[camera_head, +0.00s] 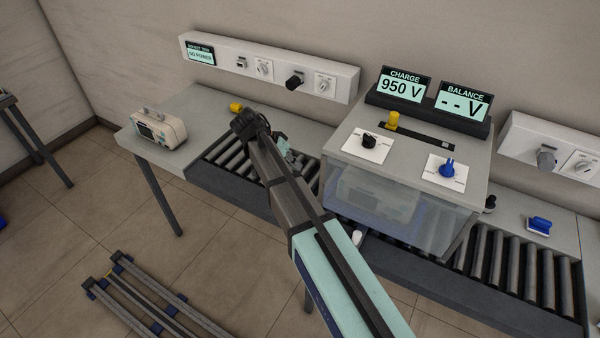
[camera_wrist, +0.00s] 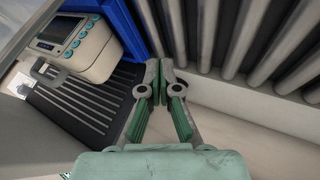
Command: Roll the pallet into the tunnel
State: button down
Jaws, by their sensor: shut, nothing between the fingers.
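The tunnel (camera_head: 452,218) is a clear-walled box over the roller track, with a grey top. Through its front wall a pale monitor (camera_head: 375,208) shows faintly, apparently on a blue base. In the wrist view a monitor (camera_wrist: 95,45) with a screen and teal buttons sits on the blue pallet (camera_wrist: 127,28) at the upper left. My gripper (camera_wrist: 160,68) is shut and empty, its tips close to the pallet's edge; I cannot tell whether they touch. In the head view my gripper is partly hidden behind my arm, near the tunnel's left side.
Bare rollers (camera_head: 520,270) run right of the tunnel; more rollers (camera_head: 222,155) lie to its left. Another monitor (camera_head: 159,129) stands on the table's left end. The tunnel top carries a yellow slider (camera_head: 393,120), black knob (camera_head: 369,141) and blue knob (camera_head: 447,168). CHARGE reads 950 V; BALANCE shows dashes.

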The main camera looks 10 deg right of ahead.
jog(key=p+x, duration=0.2)
jog(key=x, duration=0.6)
jog(key=shift+d+f, duration=0.15)
jog(key=shift+d, duration=0.35)
jog(key=d, duration=0.1)
jog(key=s+p, duration=0.1)
jog(key=s+d+p, duration=0.1)
jog(key=shift+d+f, duration=0.25)
jog(key=shift+d, duration=0.1)
jog(key=shift+s+d+f, duration=0.15)
jog(key=shift+s+d, duration=0.05)
jog(key=shift+d, duration=0.25)
jog(key=shift+s+d, duration=0.15)
jog(key=shift+d, duration=0.05)
jog(key=s+d+b, duration=0.2)
jog(key=s+d, duration=0.1)
jog(key=shift+d+b, duration=0.35)
jog(key=shift+w, duration=0.2)
jog(key=shift+a, duration=0.1)
